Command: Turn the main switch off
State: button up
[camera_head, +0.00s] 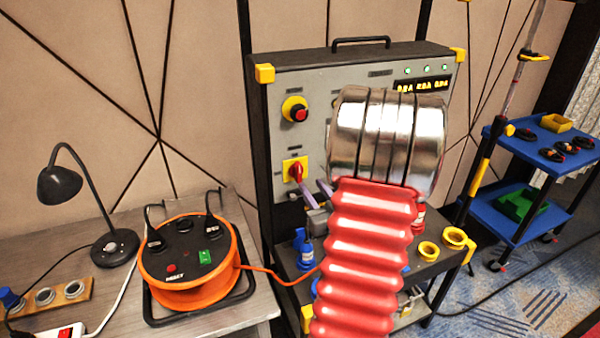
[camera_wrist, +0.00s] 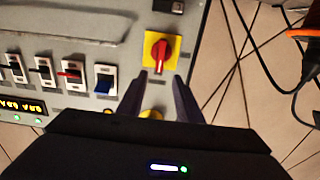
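The main switch is a red rotary knob (camera_head: 296,172) on a yellow square plate, on the front of the grey panel (camera_head: 325,125). In the wrist view the red knob (camera_wrist: 159,52) shows near the top centre, its grip bar running roughly up and down the picture. My gripper (camera_wrist: 160,82) is open and empty, with its two dark fingers apart below the knob in that view. In the head view my gripper (camera_head: 316,190) is just below and right of the knob, partly hidden by my red and metal arm. Contact with the knob cannot be made out.
A red button in a yellow ring (camera_head: 295,109) is above the switch. Several toggle switches (camera_wrist: 58,72) line the panel. An orange cable reel (camera_head: 187,262) and a black lamp (camera_head: 75,190) stand on the left table. A blue cart (camera_head: 515,205) stands at right.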

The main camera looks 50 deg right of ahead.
aim_at(299, 169)
jog(key=x, duration=0.9)
jog(key=shift+w+d, duration=0.2)
jog(key=shift+w, duration=0.15)
jog(key=shift+c, duration=0.5)
